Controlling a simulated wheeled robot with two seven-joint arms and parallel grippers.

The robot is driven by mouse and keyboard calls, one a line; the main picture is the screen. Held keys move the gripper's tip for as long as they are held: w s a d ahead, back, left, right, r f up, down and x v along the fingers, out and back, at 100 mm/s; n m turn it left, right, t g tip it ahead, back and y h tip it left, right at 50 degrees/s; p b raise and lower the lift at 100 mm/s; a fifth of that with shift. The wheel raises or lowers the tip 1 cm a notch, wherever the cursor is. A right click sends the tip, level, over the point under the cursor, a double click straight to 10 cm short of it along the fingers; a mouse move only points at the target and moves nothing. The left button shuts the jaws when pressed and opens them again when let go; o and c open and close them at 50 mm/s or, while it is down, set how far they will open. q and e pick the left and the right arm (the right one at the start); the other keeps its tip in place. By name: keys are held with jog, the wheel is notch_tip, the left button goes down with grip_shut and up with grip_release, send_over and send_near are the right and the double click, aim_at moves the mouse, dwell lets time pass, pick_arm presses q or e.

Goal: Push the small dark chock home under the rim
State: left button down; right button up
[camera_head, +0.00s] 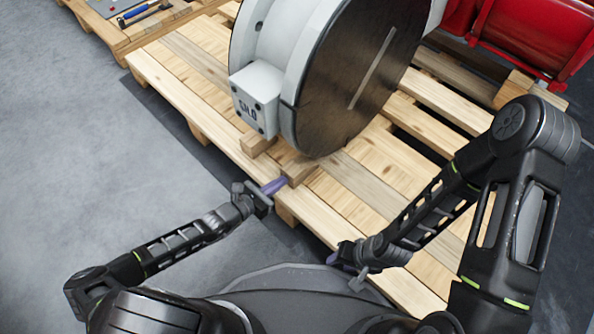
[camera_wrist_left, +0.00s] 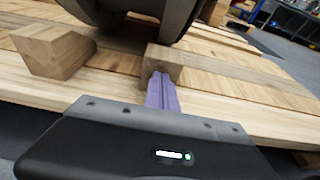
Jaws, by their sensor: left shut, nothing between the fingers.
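The big round valve body (camera_head: 330,80) stands on the pallet with its rim low over the planks; its dark underside shows in the left wrist view (camera_wrist_left: 145,12). One small wooden chock (camera_head: 298,169) is at the rim's near side, in front of my left gripper (camera_head: 275,186). In the left wrist view, the purple fingers (camera_wrist_left: 162,92) are together and empty, their tips at this chock's near face (camera_wrist_left: 165,63). Another wooden chock (camera_head: 258,144) lies to its left, also in the wrist view (camera_wrist_left: 55,48). Neither looks clearly dark. My right gripper (camera_head: 340,260) is low over the pallet's near edge, its fingers mostly hidden.
The slatted wooden pallet (camera_head: 352,208) has gaps between its planks. A grey box (camera_head: 255,100) with lettering is fixed to the valve's left side. A second pallet with tools (camera_head: 148,12) is at top left, and red seats (camera_head: 520,35) are at top right. Floor at left is clear.

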aim_at(290, 173)
pick_arm(q)
jog(key=shift+w+d, duration=0.3)
jog(key=shift+w, duration=0.05)
dwell(0.3)
jog(key=shift+w+d, duration=0.95)
jog(key=shift+w, duration=0.2)
jog(key=shift+w+d, duration=0.9)
jog(key=shift+w, duration=0.2)
dwell(0.4)
jog(key=shift+p+v, duration=0.8)
jog(key=shift+v, duration=0.05)
jog(key=shift+s+a+f+p, duration=0.1)
jog(key=shift+s+a+p, duration=0.6)
jog(key=shift+s+a, duration=0.35)
jog(key=shift+s+a+f+p, duration=0.1)
jog(key=shift+s+a+p, duration=0.4)
jog(key=shift+s+a, duration=0.45)
jog(key=shift+s+a+p, duration=0.5)
jog(key=shift+s+a, duration=0.15)
jog(key=shift+s, duration=0.55)
